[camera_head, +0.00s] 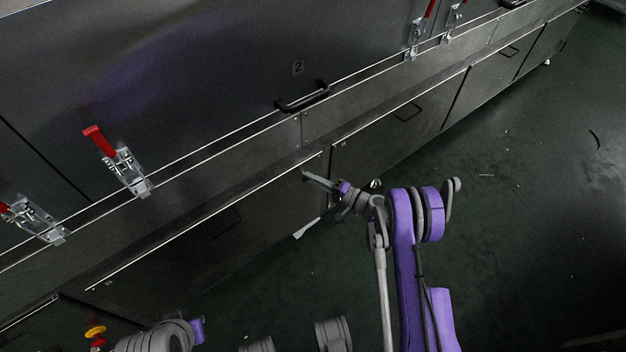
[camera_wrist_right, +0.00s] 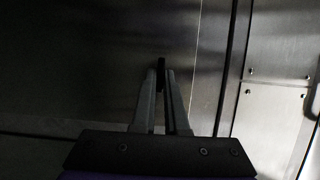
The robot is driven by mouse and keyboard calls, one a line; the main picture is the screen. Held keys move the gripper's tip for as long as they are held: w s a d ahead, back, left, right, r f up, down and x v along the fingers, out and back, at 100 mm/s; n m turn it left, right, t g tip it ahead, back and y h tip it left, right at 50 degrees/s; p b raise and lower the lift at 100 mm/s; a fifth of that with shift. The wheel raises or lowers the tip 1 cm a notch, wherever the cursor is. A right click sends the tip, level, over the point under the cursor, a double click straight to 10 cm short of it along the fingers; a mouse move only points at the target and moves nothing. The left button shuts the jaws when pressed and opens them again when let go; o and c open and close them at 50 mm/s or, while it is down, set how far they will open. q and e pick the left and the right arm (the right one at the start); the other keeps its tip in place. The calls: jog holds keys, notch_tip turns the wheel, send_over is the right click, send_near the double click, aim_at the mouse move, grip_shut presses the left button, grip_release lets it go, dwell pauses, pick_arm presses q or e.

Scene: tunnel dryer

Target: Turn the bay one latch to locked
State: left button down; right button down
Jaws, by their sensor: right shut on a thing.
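My right gripper (camera_head: 308,176) reaches the front of the lower panel (camera_head: 215,228) of the long grey metal cabinet, close to that panel's upper right corner. In the right wrist view its two fingers (camera_wrist_right: 160,80) are closed around a small dark upright piece (camera_wrist_right: 161,66), which I take to be the bay one latch. Its shape is mostly hidden by the fingers and shadow, and whether it stands at locked cannot be read. No label for bay one shows. My left gripper is not in view.
Red-handled toggle clamps (camera_head: 122,168) line the upper cabinet edge. A black handle (camera_head: 303,97) sits below a "2" label (camera_head: 298,67). Another lower panel (camera_head: 395,122) lies to the right. A yellow-and-red button (camera_head: 96,334) is at bottom left. The dark green floor (camera_head: 530,200) at right is mostly clear.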

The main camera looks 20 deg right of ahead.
dwell(0.4)
jog(key=c, duration=0.9)
grip_release()
jog(key=shift+c, duration=0.2)
jog(key=p+v, duration=0.1)
jog(key=v, duration=0.9)
jog(key=shift+s+d+p, duration=0.3)
jog(key=shift+p, duration=0.05)
